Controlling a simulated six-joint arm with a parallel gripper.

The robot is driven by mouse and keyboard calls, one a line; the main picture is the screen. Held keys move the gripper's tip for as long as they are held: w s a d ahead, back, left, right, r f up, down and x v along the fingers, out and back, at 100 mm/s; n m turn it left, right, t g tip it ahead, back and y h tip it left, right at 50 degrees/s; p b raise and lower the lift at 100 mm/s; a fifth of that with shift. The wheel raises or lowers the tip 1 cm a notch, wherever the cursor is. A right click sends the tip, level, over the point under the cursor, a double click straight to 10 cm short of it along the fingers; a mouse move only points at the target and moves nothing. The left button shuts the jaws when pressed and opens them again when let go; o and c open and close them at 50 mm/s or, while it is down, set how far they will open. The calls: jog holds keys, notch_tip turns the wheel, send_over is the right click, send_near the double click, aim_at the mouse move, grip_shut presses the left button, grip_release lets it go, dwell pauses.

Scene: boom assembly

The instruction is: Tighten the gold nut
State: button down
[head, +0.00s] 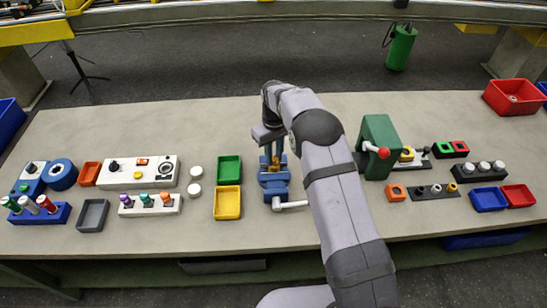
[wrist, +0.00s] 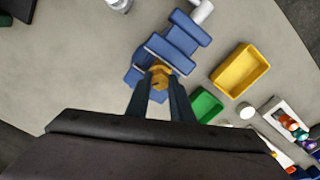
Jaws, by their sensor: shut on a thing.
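The gold nut (wrist: 160,75) is between the fingertips of my gripper (wrist: 160,88) in the wrist view. My gripper is shut on it, at a blue vise-like fixture (wrist: 172,50). In the head view the blue fixture (head: 273,181) stands near the middle of the table, with a pale handle (head: 291,205) toward the front right. Whether the nut touches the fixture's seat, I cannot tell.
A green bin (head: 229,168) and a yellow bin (head: 227,203) stand just left of the fixture. A green press (head: 380,145) with a red knob is to the right. A white control panel (head: 137,172) is farther left. The table in front of the fixture is clear.

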aim_at(274, 158)
jog(key=m, duration=0.5)
jog(key=shift+m, duration=0.3)
jog(key=m, duration=0.4)
jog(key=shift+m, duration=0.3)
jog(key=c, duration=1.6)
grip_release()
jog(key=shift+c, duration=0.2)
jog(key=shift+r+p, duration=2.65)
jog(key=shift+r, duration=1.4)
